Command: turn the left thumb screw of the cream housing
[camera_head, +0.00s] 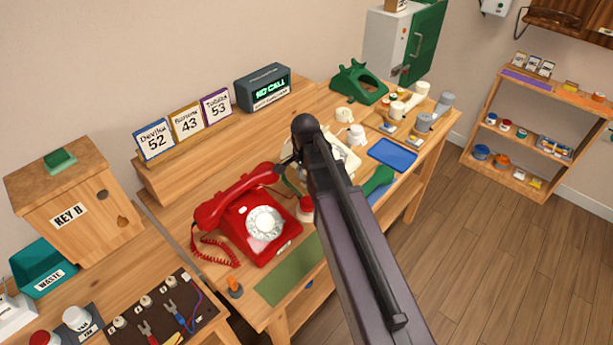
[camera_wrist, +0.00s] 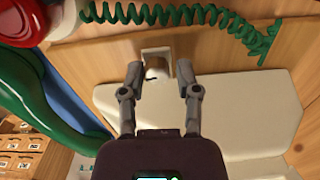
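The cream housing (camera_head: 347,160) shows in the head view only as a pale strip beside my arm, which hides most of it. In the wrist view its broad cream body (camera_wrist: 245,112) lies under and to the right of my gripper (camera_wrist: 160,72). My gripper is open, with a finger on each side of a small knob (camera_wrist: 155,62) at the housing's edge, which looks like a thumb screw. Gaps show between knob and fingers, so nothing looks gripped. I cannot tell whether it is the left screw. In the head view my fingers are hidden.
A red dial phone (camera_head: 258,220) stands left of my arm. A green handset (camera_wrist: 50,95) lies close on the left in the wrist view, and a green coiled cord (camera_wrist: 165,14) crosses the top. A blue tray (camera_head: 392,154) lies right of the housing.

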